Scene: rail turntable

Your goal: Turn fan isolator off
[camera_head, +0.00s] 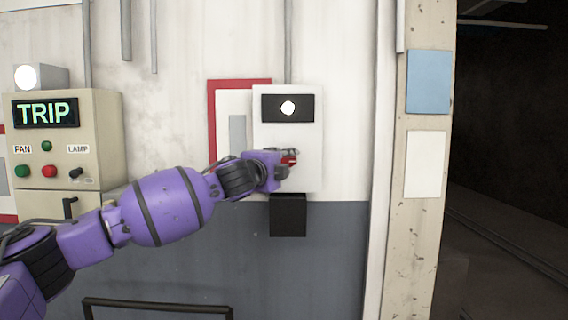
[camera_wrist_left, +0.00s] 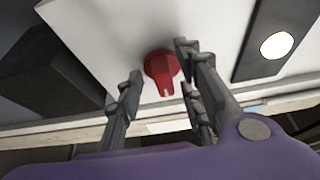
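The fan isolator is a white box (camera_head: 309,172) on the wall, with a black panel and a lit white lamp (camera_head: 288,108) near its top. Its red rotary knob (camera_wrist_left: 160,67) shows between the fingers in the left wrist view; in the head view it is mostly hidden by the gripper. A pale mark on the knob points toward the bottom of the wrist view. My left gripper (camera_head: 286,157) is at the box front, fingers open on either side of the knob, with gaps visible. My right gripper is not in view.
A beige control panel (camera_head: 97,110) at left carries a green TRIP display (camera_head: 45,112), buttons and a lever. A black box (camera_head: 288,216) sits under the isolator. A post with blue (camera_head: 428,82) and white plates stands at right, beside a dark opening.

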